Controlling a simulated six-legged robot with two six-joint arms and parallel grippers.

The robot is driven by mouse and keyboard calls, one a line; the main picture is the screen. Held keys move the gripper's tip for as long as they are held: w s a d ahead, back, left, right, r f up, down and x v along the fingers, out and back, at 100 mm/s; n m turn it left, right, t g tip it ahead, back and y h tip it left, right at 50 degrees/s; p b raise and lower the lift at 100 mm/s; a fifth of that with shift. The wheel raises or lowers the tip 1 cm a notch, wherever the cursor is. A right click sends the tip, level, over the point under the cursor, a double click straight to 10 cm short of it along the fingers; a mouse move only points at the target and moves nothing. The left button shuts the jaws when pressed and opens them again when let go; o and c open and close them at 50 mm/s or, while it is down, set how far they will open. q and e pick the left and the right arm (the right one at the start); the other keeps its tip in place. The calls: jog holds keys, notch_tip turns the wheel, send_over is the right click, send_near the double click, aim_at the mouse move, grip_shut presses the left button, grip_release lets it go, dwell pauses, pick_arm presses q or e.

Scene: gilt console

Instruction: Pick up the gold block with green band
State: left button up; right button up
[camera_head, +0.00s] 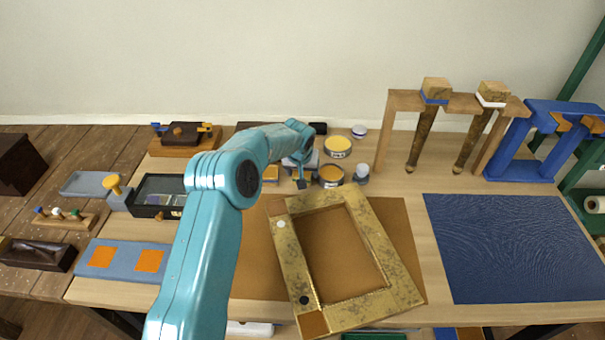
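I cannot make out a gold block with a green band; my arm hides part of the table. Two similar gold blocks stand on a wooden rack (385,130) at the back right: one with a blue band (436,88) and one with a white band (493,92), each atop a mottled gold leg. My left arm reaches from the bottom left to the back middle. Its gripper (301,181) is small and dark there, near the yellow tins. I cannot tell if it is open or holds anything. My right gripper is not in view.
A gold frame (390,255) lies on a brown mat (403,215). Open tins (337,147) and (331,176) stand behind it. A blue mat (500,245) lies clear at right, with a blue stand (515,140) behind it. A black tray (150,185) is at left.

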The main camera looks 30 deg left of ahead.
pick_arm(q)
jog(key=shift+f, duration=0.1)
jog(key=shift+s+r, duration=0.1)
jog(key=shift+r, duration=0.1)
jog(key=c, duration=0.8)
jog(key=shift+f, duration=0.1)
jog(key=shift+c, duration=0.2)
